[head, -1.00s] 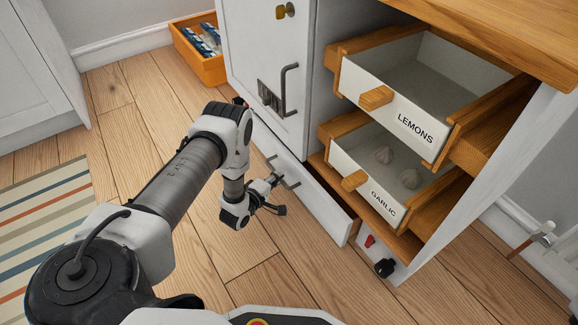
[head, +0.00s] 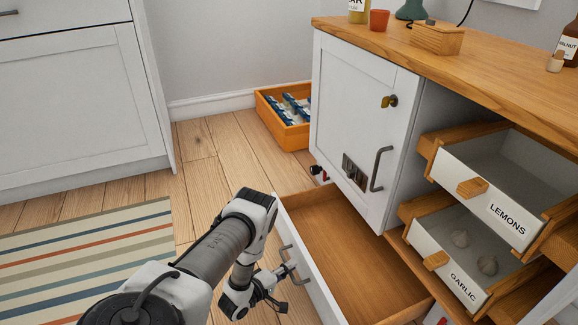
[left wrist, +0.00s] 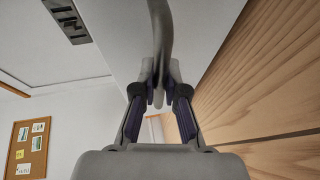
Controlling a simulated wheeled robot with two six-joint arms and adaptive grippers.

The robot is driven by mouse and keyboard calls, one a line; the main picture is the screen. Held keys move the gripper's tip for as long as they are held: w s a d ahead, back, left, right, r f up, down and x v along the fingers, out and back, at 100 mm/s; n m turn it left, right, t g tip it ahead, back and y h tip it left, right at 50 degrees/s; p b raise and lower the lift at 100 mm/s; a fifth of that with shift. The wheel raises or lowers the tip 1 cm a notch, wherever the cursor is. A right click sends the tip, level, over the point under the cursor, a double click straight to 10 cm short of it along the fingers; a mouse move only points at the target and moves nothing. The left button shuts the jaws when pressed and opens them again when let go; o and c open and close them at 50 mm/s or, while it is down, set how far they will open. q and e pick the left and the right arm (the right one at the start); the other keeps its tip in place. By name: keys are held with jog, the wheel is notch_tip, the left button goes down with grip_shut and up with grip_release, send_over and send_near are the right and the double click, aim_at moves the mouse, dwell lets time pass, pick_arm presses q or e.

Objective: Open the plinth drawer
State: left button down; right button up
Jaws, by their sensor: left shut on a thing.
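The plinth drawer (head: 340,245) stands pulled out from under the white cabinet, and its empty wooden inside shows in the head view. Its white front carries a grey bar handle (head: 285,252). My left gripper (head: 287,271) is at this front and shut on the handle. In the left wrist view the two fingers (left wrist: 160,100) close on either side of the grey handle bar (left wrist: 160,40). The fingertips partly hide the bar there. My right gripper is in neither view.
Above the drawer is a closed cabinet door (head: 360,120) with its own handle and a latch. Open lemons (head: 505,218) and garlic (head: 462,282) drawers jut out at right. An orange crate (head: 290,135) stands behind on the floor.

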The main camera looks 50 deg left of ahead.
pick_arm(q)
jog(key=c, duration=1.2)
grip_release()
jog(key=s+r, duration=0.2)
jog(key=s, duration=0.9)
jog(key=shift+s, duration=0.4)
jog(key=shift+r, duration=0.1)
